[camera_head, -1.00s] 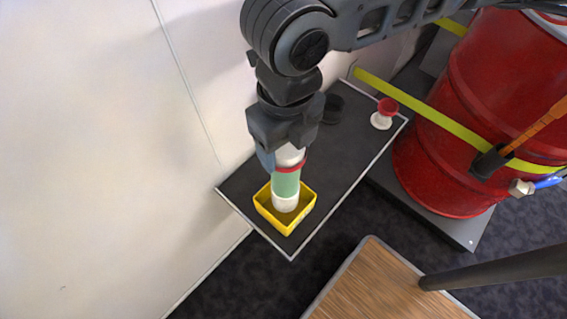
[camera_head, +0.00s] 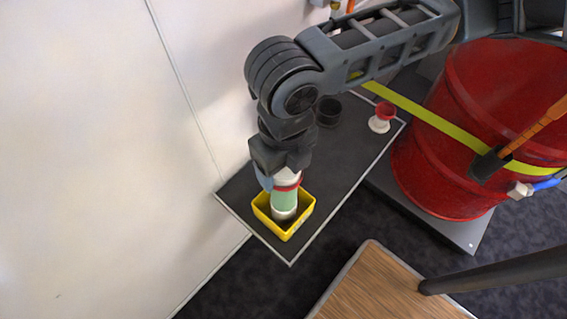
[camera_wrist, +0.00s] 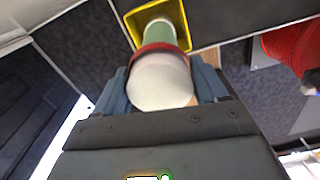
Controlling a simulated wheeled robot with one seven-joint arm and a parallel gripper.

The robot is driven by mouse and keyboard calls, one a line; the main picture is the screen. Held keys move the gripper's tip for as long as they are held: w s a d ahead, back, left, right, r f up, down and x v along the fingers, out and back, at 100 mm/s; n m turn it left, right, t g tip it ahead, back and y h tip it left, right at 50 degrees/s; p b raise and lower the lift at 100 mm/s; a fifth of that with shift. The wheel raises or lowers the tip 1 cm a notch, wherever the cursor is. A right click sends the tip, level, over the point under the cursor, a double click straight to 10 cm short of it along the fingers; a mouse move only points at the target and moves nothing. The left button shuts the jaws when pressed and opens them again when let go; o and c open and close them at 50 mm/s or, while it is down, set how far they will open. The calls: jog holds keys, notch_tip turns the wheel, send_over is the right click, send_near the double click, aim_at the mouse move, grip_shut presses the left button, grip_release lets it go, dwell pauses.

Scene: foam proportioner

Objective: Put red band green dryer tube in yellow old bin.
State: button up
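The green dryer tube (camera_head: 284,199) has a red band near its top and white ends. My gripper (camera_head: 280,178) is shut on its white upper end and holds it upright. The tube's lower end is inside the yellow bin (camera_head: 304,215), below the rim; whether it touches the bin floor is hidden. In the wrist view, the tube (camera_wrist: 160,80) sits between the two blue-grey fingers (camera_wrist: 163,84), with its far end within the bin (camera_wrist: 131,14).
The bin stands at the near end of a dark shelf (camera_head: 335,150). A black cup (camera_head: 328,112) and a red-and-white part (camera_head: 381,118) stand farther back. A red drum (camera_head: 450,130) is at right, a wooden surface (camera_head: 390,285) in front.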

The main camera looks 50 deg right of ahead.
jog(key=o, duration=0.3)
jog(key=shift+r, duration=0.1)
